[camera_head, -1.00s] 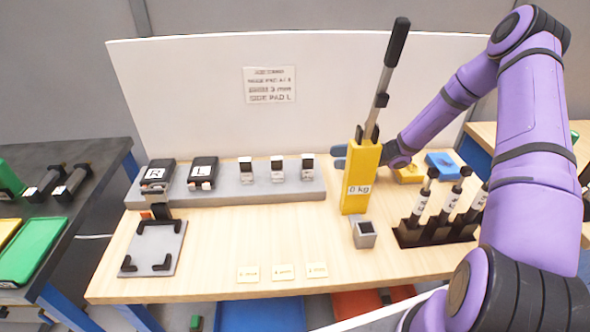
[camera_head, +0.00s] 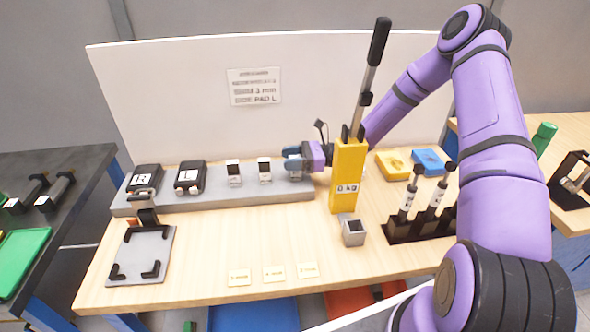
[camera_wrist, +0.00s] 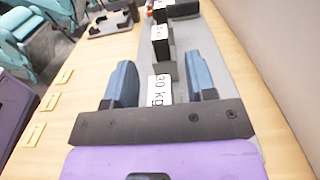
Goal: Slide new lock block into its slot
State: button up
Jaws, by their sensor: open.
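My gripper (camera_head: 293,158) is open over the right end of the grey rack, and its blue fingers partly hide the rightmost small block. In the wrist view, a block with a white "30 kg" label (camera_wrist: 160,90) stands between the two spread fingers, with a gap on each side. Two similar small blocks with dark and white faces stand farther left on the rack, the middle one (camera_head: 265,170) and the left one (camera_head: 234,173). Which is the lock block, and where its slot is, I cannot tell for sure.
A yellow post (camera_head: 347,175) marked "0 kg" with a tall black-handled lever stands right of my gripper. A small grey open box (camera_head: 352,231) is before it. Pads R (camera_head: 144,178) and L (camera_head: 190,176) sit on the rack (camera_head: 215,201).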

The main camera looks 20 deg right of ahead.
jog(key=shift+a, duration=0.25)
grip_shut()
jog(key=shift+r, duration=0.1)
